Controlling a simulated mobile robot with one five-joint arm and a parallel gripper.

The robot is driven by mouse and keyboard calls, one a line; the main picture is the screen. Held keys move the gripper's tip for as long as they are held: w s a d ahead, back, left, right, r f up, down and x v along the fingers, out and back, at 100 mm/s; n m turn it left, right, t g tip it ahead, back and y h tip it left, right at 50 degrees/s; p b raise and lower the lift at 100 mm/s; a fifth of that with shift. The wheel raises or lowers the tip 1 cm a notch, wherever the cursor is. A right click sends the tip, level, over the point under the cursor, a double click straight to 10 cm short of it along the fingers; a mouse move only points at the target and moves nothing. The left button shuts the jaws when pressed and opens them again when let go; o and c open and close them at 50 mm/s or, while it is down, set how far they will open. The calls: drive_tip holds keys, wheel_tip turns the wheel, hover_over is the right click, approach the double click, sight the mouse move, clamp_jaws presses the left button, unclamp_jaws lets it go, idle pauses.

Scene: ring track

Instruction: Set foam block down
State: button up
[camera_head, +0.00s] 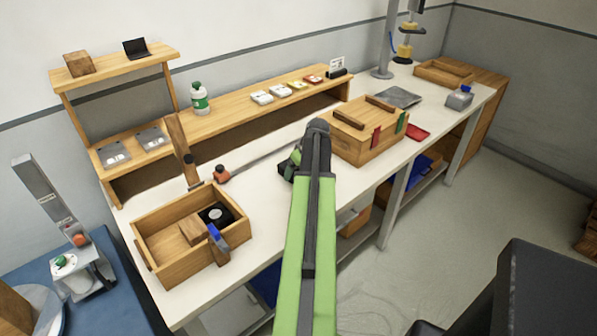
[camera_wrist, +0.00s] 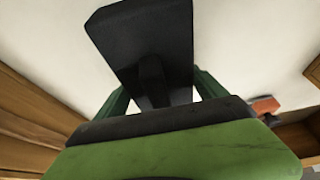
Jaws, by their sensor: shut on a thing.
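A dark, near-black foam block (camera_wrist: 145,40) fills the upper middle of the wrist view. My gripper (camera_wrist: 160,88) is shut on it, with a green finger on each side. Pale worktop shows behind the block in the wrist view. In the head view my gripper (camera_head: 288,167) is over the middle of the white bench (camera_head: 262,185), mostly hidden behind my green and dark arm. The block cannot be clearly made out there. Whether its underside touches the bench cannot be told.
An open wooden tray (camera_head: 150,258) with a wooden block and a black disc stands at the left. A wooden box (camera_head: 362,150) with handles stands close right of my gripper. A red-ended rod (camera_head: 222,175) lies left of it. A long wooden shelf (camera_head: 240,112) runs along the back.

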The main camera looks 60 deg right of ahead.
drive_tip(key=o, duration=1.3)
drive_tip(key=shift+c, duration=0.2)
drive_tip(key=shift+r+p, duration=0.25)
drive_tip(key=shift+p, duration=0.1)
drive_tip(key=p+v, duration=1)
drive_tip(key=v, duration=0.1)
drive_tip(key=shift+w+r, duration=0.1)
drive_tip(key=shift+r, duration=0.1)
drive_tip(key=shift+s+a+r+p, duration=0.1)
drive_tip(key=shift+s+r+p, duration=0.15)
drive_tip(key=shift+p, duration=0.25)
